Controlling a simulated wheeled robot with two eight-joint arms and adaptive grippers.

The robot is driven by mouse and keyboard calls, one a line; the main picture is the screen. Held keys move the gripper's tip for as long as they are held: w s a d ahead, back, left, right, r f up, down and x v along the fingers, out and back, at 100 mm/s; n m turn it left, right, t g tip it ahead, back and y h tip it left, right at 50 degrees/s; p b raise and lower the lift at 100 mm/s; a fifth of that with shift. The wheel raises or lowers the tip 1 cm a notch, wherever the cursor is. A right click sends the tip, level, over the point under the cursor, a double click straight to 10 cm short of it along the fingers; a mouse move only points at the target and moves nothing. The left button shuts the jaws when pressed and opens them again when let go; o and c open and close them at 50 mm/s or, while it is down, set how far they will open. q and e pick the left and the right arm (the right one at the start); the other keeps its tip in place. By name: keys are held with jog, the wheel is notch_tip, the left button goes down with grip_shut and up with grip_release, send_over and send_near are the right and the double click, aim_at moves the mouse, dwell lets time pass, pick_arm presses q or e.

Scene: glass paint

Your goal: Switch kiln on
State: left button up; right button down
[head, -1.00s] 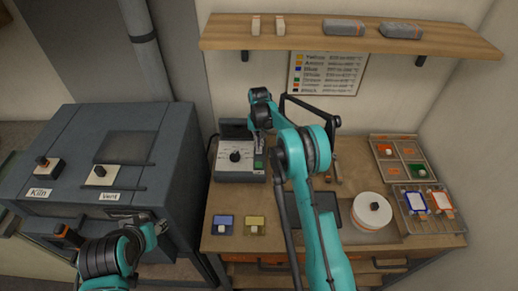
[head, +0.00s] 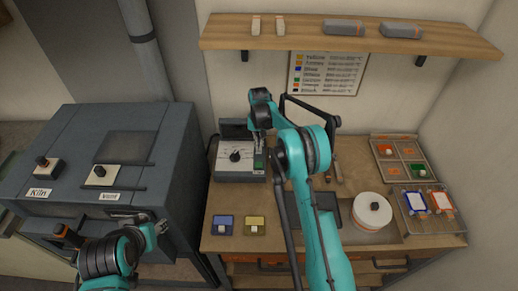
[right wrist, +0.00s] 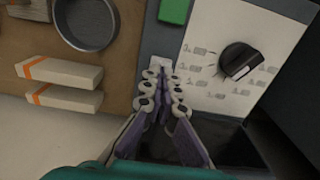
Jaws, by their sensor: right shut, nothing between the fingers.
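The kiln (head: 150,195) is a large dark grey box at the left in the head view. A black knob on a white plate (head: 42,168) sits above its "Kiln" label (head: 40,193). A grey control box (head: 228,176) with a black dial (head: 236,156) and a green block (head: 259,165) stands on the bench. My right gripper (head: 259,150) is shut and empty over the box's right side. In the right wrist view its fingertips (right wrist: 164,82) are at a small white switch (right wrist: 160,63), partly covering it; contact is unclear. My left gripper (head: 158,224) is by the kiln's front, its jaw opening unclear.
A second knob plate (head: 101,175) labelled "Vent" sits on the kiln. Blue (head: 222,226) and yellow (head: 254,226) pots stand at the bench's front left. A white round turntable (head: 371,208) and trays (head: 430,222) fill the right. A shelf (head: 300,36) hangs above.

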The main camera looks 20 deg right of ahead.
aim_at(259, 151)
jog(key=shift+f+b, duration=0.8)
jog(key=shift+f, duration=0.25)
dwell(0.4)
jog(key=shift+r+p, duration=1.55)
jog(key=shift+r, duration=2.05)
jog(key=shift+f, duration=0.1)
